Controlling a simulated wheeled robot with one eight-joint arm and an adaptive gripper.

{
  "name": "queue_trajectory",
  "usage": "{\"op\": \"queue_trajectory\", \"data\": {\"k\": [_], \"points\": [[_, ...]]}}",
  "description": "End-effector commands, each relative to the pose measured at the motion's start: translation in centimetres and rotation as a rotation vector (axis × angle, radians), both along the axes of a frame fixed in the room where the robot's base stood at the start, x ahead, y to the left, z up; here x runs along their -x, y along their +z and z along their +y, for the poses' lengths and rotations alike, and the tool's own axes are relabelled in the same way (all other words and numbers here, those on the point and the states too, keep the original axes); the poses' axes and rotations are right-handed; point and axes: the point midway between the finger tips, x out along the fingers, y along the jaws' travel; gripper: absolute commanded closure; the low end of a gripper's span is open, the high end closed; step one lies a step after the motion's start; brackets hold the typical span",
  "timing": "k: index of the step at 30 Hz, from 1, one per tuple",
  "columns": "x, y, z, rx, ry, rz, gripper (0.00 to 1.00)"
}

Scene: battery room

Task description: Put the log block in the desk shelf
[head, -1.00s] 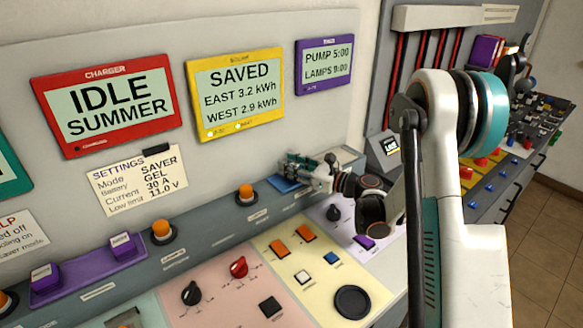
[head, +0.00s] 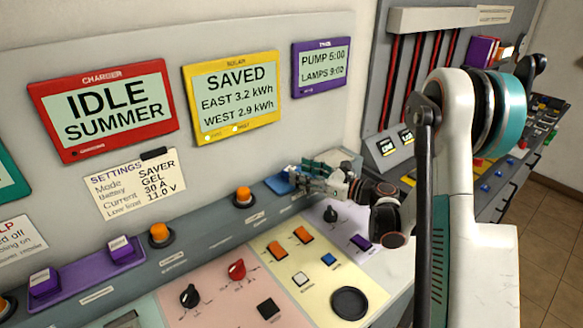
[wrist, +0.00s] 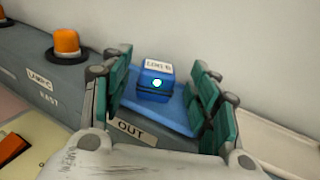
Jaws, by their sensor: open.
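The log block is a small blue block (wrist: 152,88) with a white label, partly readable as "LOG", in the wrist view. It sits on a blue pad (wrist: 178,118) above an "OUT" label. My gripper (wrist: 160,72) is open, with one green finger pair on each side of the block and gaps between. In the head view my gripper (head: 308,178) is low over the back ledge beside the blue pad (head: 278,184), and its fingers largely hide the block. I cannot tell which part is the desk shelf.
An orange button (head: 243,194) stands on the ledge left of the pad; it also shows in the wrist view (wrist: 66,42). A purple holder (head: 88,268) with labelled purple blocks is at the lower left. The wall rises close behind. Knobs and switches cover the sloped panel (head: 320,275) in front.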

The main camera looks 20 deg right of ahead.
Motion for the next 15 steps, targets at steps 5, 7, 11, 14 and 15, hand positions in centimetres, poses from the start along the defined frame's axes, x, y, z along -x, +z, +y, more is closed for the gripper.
{"op": "queue_trajectory", "data": {"k": [5, 7, 11, 14, 15], "points": [[2.6, 0.1, -2.7, 0.000, -0.003, 0.000, 0.45], [3.3, 0.1, -3.3, 0.000, -0.001, 0.000, 0.45], [4.3, 0.1, -4.3, 0.000, 0.000, 0.000, 0.45], [4.7, 0.0, -4.6, 0.000, 0.000, 0.000, 0.45], [4.7, 0.0, -4.7, 0.000, 0.000, 0.000, 0.45]]}}
